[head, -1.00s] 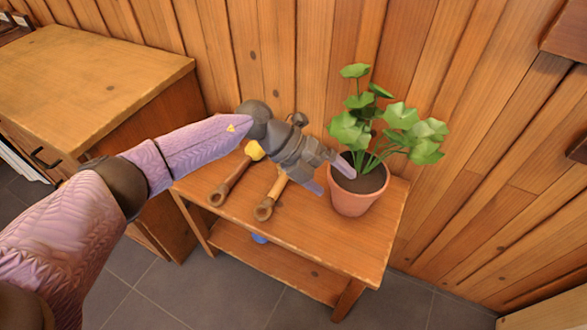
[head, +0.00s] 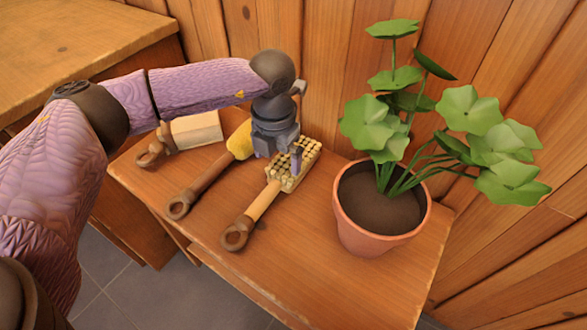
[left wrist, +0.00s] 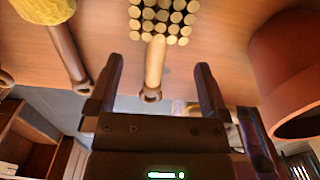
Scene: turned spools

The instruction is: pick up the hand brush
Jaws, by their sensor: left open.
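The hand brush (head: 262,203), with a block of round pale bristle tufts, a light wooden handle and a dark ring end, lies on the small wooden table. My left gripper (head: 278,158) is open and points down above the brush head, with one finger in front of the tufts. In the left wrist view the brush (left wrist: 155,62) lies between the two open fingers (left wrist: 160,68) in the picture, with nothing gripped. Whether the fingers touch it I cannot tell. My right gripper is not in view.
A yellow-headed tool (head: 205,183) and a cream block-headed tool (head: 196,129) lie left of the brush. A potted plant (head: 378,235) stands close on its right. Bare tabletop (head: 300,260) lies in front. A wooden wall is behind, a cabinet (head: 80,45) at left.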

